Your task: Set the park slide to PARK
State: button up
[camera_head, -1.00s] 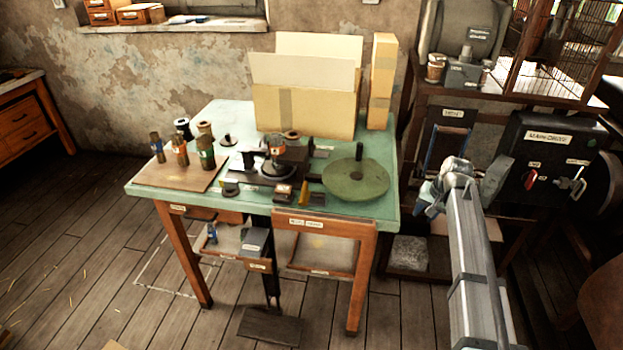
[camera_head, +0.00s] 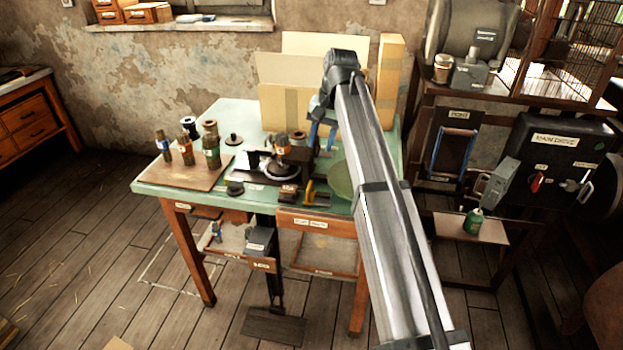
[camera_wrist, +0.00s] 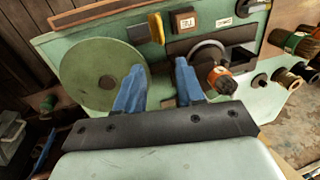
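My gripper (camera_head: 321,140) is above the right part of the green table, behind the press and beside the round green disc (camera_head: 341,180). In the wrist view its blue fingers (camera_wrist: 160,82) are apart with nothing held between them. The disc (camera_wrist: 103,75) lies by the left finger. The press base (camera_wrist: 210,55), with an orange-banded part (camera_wrist: 220,80) on it, is by the right finger. A yellow piece (camera_wrist: 156,28) and small labelled blocks (camera_wrist: 185,20) lie beyond the fingertips. I cannot tell which part is the park slide; the labels are too small to read.
Cardboard sheets (camera_head: 285,68) stand at the table's back, close behind my gripper. Several bottles (camera_head: 211,152) stand on a brown board (camera_head: 160,172) at the left. A dark drive box (camera_head: 560,140) and a shelf with a green bottle (camera_head: 473,222) are at the right.

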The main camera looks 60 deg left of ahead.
aim_at(310, 184)
jog(key=f, duration=0.4)
jog(key=s+a+f, duration=0.1)
jog(key=f, duration=0.4)
jog(key=s+a+f, duration=0.1)
jog(key=f, duration=0.3)
jog(key=shift+f, duration=0.25)
jog(key=shift+c, duration=0.3)
grip_shut()
dwell(0.8)
